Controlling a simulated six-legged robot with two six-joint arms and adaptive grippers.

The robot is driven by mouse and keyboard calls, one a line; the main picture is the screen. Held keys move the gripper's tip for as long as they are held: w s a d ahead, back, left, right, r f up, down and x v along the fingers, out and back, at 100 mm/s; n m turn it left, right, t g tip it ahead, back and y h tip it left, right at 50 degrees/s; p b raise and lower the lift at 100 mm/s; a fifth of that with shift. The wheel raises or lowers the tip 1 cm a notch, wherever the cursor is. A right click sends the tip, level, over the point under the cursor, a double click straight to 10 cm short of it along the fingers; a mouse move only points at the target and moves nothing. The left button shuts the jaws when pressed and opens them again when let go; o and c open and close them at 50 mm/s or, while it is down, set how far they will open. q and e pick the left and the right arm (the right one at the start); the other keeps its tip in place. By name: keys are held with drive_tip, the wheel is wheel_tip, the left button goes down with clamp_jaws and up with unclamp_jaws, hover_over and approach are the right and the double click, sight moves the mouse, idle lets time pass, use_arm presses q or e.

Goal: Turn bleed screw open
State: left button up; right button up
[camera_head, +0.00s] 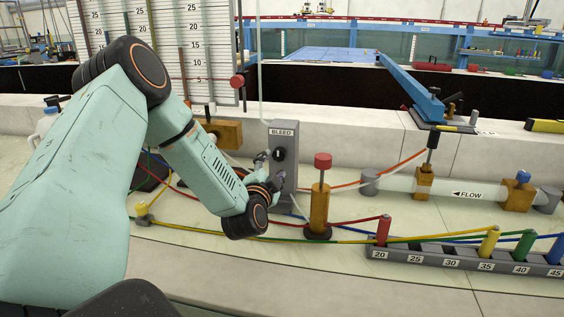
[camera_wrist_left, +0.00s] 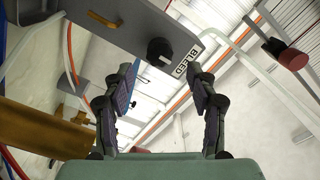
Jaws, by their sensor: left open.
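The bleed screw is a black round knob (camera_head: 279,155) on the face of an upright grey block labelled BLEED (camera_head: 284,132). In the left wrist view the knob (camera_wrist_left: 159,51) and the grey block (camera_wrist_left: 112,22) show ahead of my fingers. My left gripper (camera_head: 268,160) is close in front of the block, its fingers partly hidden by my wrist. In the left wrist view my left gripper (camera_wrist_left: 165,82) is open and empty, with the knob framed beyond the gap between its two fingertips. I see no contact with the knob. My right gripper is not in view.
A brass-coloured block (camera_head: 222,133) is behind my wrist. Coloured tubes run across the bench to a numbered grey rack (camera_head: 470,258). A clear FLOW pipe (camera_head: 465,187) lies farther right.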

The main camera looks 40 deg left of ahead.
sight(278, 156)
use_arm(q)
drive_tip(key=shift+w+a+f, duration=0.2)
drive_tip(key=shift+w+a, duration=0.3)
drive_tip(key=shift+a, duration=0.2)
drive_tip(key=w, duration=0.1)
drive_tip(key=w+b, duration=0.1)
drive_tip(key=w, duration=0.1)
drive_tip(key=shift+w+a+r+b, duration=0.15)
drive_tip(key=shift+w+r+b, duration=0.1)
drive_tip(key=shift+r+b, duration=0.05)
drive_tip(key=shift+w+a+f, duration=0.25)
drive_tip(key=shift+w+a, duration=0.5)
drive_tip(key=shift+a, duration=0.05)
drive_tip(key=shift+w+a+b, duration=0.2)
drive_tip(key=shift+a+b, duration=0.05)
drive_tip(key=shift+b, duration=0.05)
drive_tip(key=shift+w, duration=0.1)
drive_tip(key=shift+d+r, duration=0.3)
drive_tip(key=shift+d, duration=0.05)
drive_tip(key=shift+a+f, duration=0.2)
drive_tip(key=shift+a, duration=0.15)
drive_tip(key=shift+c, duration=1.4)
drive_tip(key=shift+w+d+r, duration=0.1)
drive_tip(key=shift+d, duration=0.1)
drive_tip(key=c, duration=0.9)
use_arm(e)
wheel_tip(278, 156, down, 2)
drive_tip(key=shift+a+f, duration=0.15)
